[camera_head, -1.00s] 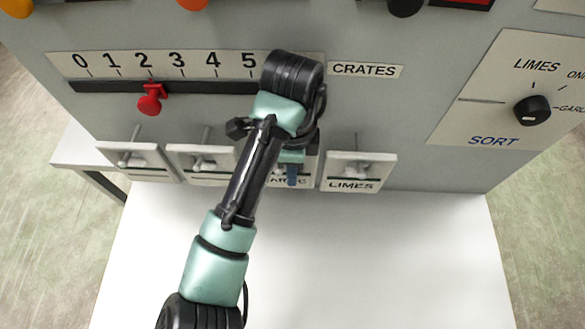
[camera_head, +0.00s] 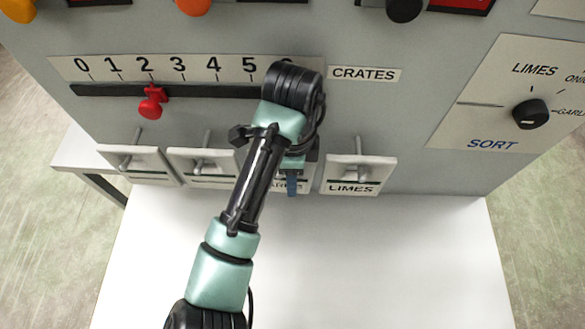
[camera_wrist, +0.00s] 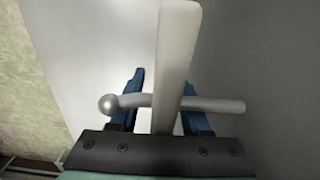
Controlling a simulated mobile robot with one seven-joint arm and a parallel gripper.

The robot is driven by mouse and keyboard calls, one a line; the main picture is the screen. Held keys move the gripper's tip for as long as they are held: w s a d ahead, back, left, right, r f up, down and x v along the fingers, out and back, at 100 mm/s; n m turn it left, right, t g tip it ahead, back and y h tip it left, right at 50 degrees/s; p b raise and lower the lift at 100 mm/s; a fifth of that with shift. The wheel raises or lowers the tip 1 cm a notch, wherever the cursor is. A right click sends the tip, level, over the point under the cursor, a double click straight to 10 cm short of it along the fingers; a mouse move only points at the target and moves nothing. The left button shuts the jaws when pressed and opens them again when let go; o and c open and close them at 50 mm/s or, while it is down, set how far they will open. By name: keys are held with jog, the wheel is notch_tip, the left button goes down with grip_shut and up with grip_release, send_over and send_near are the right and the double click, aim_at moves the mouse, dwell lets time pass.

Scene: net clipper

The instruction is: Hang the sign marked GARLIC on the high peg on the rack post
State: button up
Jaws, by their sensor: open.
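The GARLIC sign (camera_head: 309,182) is a small white plate hanging low on the grey panel, left of the LIMES sign. My arm hides much of it and its lettering. In the wrist view the plate (camera_wrist: 178,45) is seen edge-on, with a ball-ended metal peg (camera_wrist: 228,106) running through it. My gripper (camera_head: 291,183) is at this sign. In the wrist view my gripper (camera_wrist: 162,85) is open, with one blue finger on each side of the plate and a visible gap on the left. The rack post and its high peg are not in view.
The LIMES sign (camera_head: 358,174) hangs on its peg close on the right. Two more signs (camera_head: 138,163) (camera_head: 203,166) hang to the left. A red slider knob (camera_head: 152,101) and the black SORT dial (camera_head: 530,114) stick out above. The white tabletop (camera_head: 390,265) is clear.

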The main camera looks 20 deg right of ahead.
notch_tip(320, 180, up, 12)
jog(key=p, duration=0.2)
jog(key=shift+p, duration=0.3)
jog(key=shift+r, duration=0.5)
